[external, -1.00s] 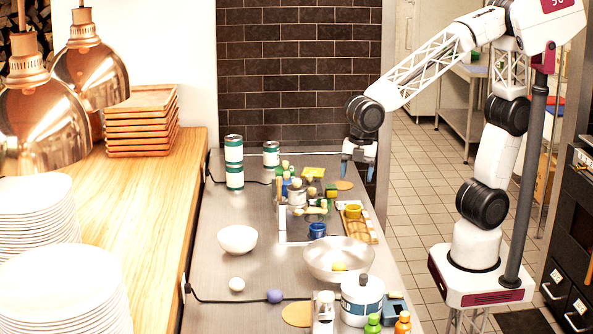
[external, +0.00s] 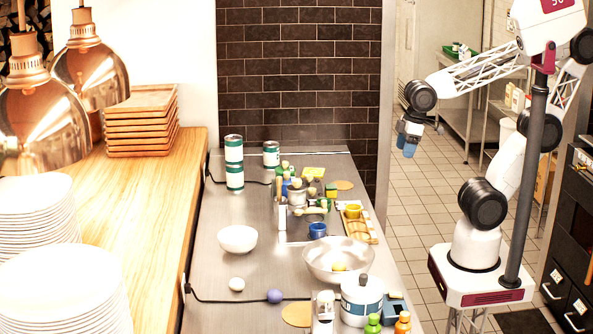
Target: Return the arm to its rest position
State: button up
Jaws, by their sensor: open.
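My gripper (external: 408,147) is at the right of the steel counter (external: 215,285), raised over the tiled floor. Its blue-tipped fingers point down, and it is open with nothing seen between them.
The counter holds a white bowl (external: 237,239), a metal bowl (external: 312,270) with a yellow item, stacked cans (external: 234,163), a lidded pot (external: 361,300) and clustered small items.

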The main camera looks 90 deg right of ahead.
jog(key=shift+s+d+f+m, duration=0.15)
jog(key=shift+s+d+m, duration=0.2)
jog(key=shift+s, duration=0.2)
